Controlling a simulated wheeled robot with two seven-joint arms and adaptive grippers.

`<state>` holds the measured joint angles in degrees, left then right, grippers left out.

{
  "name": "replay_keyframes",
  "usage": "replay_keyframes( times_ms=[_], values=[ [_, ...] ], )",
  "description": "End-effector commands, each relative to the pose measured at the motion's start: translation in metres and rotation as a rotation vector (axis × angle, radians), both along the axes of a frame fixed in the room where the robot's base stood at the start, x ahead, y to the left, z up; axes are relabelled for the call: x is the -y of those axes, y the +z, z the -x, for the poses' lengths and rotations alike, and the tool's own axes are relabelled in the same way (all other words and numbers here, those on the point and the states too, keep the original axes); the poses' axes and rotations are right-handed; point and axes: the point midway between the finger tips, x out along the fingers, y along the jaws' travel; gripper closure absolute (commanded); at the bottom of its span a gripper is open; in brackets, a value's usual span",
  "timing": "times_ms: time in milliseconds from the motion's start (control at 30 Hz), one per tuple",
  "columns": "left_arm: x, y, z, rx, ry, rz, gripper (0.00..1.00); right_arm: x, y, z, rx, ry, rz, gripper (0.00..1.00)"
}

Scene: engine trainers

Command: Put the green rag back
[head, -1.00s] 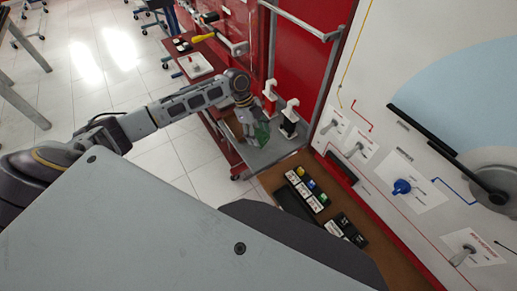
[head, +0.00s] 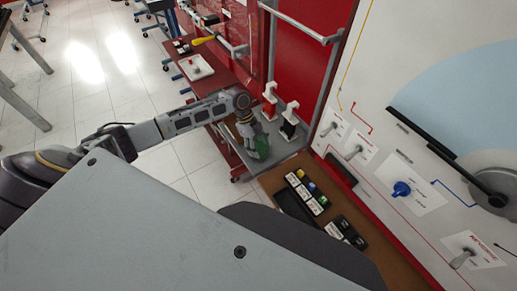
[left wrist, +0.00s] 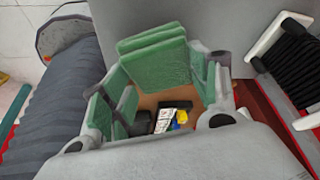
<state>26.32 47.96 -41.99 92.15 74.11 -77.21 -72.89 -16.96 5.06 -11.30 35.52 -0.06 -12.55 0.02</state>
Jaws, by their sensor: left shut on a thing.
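The green rag (head: 262,147) is at the fingers of my left gripper (head: 256,146) in the head view, at the near edge of a grey shelf. In the left wrist view the folded green rag (left wrist: 153,55) shows as stacked layers, with more green along both fingers of the left gripper (left wrist: 160,95). The left gripper is shut on the rag. Whether the rag touches the shelf cannot be told. My right gripper is not in view.
The grey shelf (head: 279,152) carries a red-and-white bottle (head: 269,101) and a black-and-white bottle (head: 289,121) just behind the gripper. Small labelled black boxes (head: 307,193) sit on the brown bench top in front. A white control panel (head: 430,150) stands at right.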

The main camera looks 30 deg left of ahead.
Motion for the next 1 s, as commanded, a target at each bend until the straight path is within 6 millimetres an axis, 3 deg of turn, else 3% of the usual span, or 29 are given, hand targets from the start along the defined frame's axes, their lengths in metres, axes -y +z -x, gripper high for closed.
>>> replay_keyframes(
  times_ms=[200,667,700,800,867,1000],
  values=[
    [0.0,-0.02,0.0,0.0,0.0,0.0,0.59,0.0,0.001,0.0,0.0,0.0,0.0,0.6],
    [0.0,-0.024,0.0,0.001,0.0,0.001,0.59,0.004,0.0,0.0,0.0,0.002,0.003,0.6],
    [0.0,-0.024,0.0,0.001,0.0,0.0,0.37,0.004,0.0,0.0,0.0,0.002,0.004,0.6],
    [0.0,-0.024,0.0,0.001,0.0,0.0,0.24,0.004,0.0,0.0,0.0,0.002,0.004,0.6],
    [0.0,-0.024,0.0,0.001,0.0,0.0,0.18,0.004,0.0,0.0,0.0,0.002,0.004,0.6],
    [0.0,-0.024,0.0,0.001,0.0,0.0,0.18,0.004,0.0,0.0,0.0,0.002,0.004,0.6]
  ],
)
